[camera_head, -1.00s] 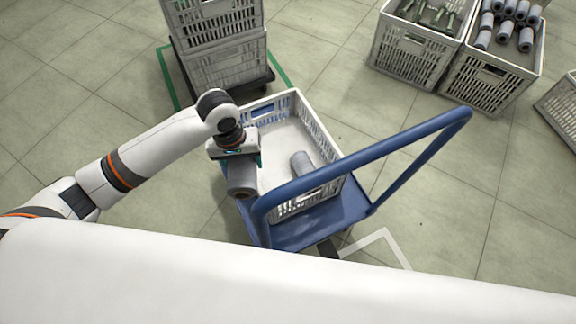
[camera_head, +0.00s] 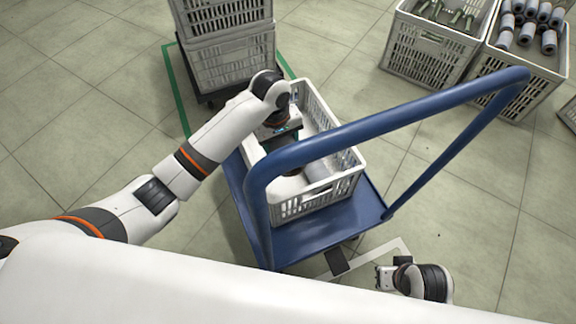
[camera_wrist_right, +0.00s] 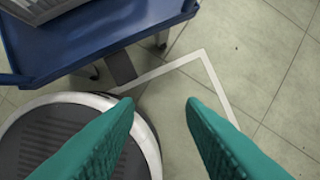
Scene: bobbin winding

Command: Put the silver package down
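My left gripper (camera_head: 285,134) reaches down into the white crate (camera_head: 347,186) on the blue cart. Its fingertips are hidden behind the cart's handle, so I cannot see whether they hold anything. A silver-grey cylindrical package (camera_head: 320,171) lies in the crate, partly covered by the handle. A second silver package, earlier in the left gripper, is not clearly visible. My right gripper (camera_head: 384,278) is low near the cart's front right. In the right wrist view its two teal fingers (camera_wrist_right: 160,106) are apart, with nothing between them.
The blue cart (camera_head: 345,222) has a tall handle (camera_head: 410,110) crossing in front of the crate. Stacked crates (camera_head: 232,62) stand behind. Crates with green-tipped parts (camera_head: 428,52) and grey bobbins (camera_head: 512,75) stand at the back right.

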